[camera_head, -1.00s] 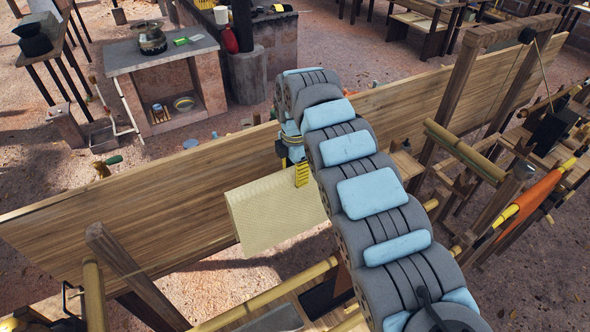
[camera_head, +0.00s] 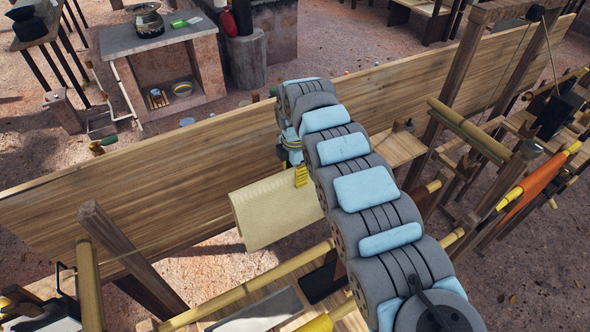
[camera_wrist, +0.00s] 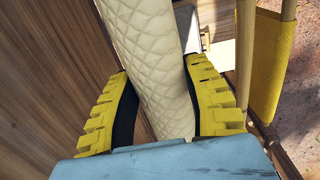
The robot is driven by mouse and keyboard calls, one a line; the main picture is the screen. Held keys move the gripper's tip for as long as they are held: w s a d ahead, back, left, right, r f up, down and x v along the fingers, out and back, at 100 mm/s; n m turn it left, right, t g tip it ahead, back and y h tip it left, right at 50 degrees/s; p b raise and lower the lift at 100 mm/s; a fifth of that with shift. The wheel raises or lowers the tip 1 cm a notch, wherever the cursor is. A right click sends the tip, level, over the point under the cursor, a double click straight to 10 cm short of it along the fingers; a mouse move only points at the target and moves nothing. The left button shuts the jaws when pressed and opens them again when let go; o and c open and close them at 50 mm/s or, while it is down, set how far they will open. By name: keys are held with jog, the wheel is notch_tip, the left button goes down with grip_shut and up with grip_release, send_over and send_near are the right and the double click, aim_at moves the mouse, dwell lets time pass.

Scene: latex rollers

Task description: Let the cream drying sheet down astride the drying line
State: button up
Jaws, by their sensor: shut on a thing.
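The cream drying sheet (camera_head: 275,211) hangs from my gripper (camera_head: 301,176), with a rounded fold along its top and a broad side facing the head camera. In the wrist view the quilted sheet (camera_wrist: 148,60) runs between the two yellow fingers of my gripper (camera_wrist: 160,72), which are shut on it. A thin, faint line, perhaps the drying line (camera_head: 165,242), shows to the left of the sheet beside the wooden post. I cannot tell whether it passes under the sheet, or whether the two touch. The sheet's far side is hidden.
A long wooden board (camera_head: 150,180) stands behind the sheet. A slanted wooden post (camera_head: 130,258) is at left, and a bamboo pole (camera_head: 250,287) crosses in front and below. A frame with an orange sheet (camera_head: 530,187) stands at right. A stone bench (camera_head: 165,55) is farther back.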

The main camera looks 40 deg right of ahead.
jog(key=shift+f+b, duration=0.8)
jog(key=shift+f, duration=2.2)
jog(key=o, duration=1.3)
jog(key=shift+c, duration=0.2)
jog(key=shift+r, duration=0.1)
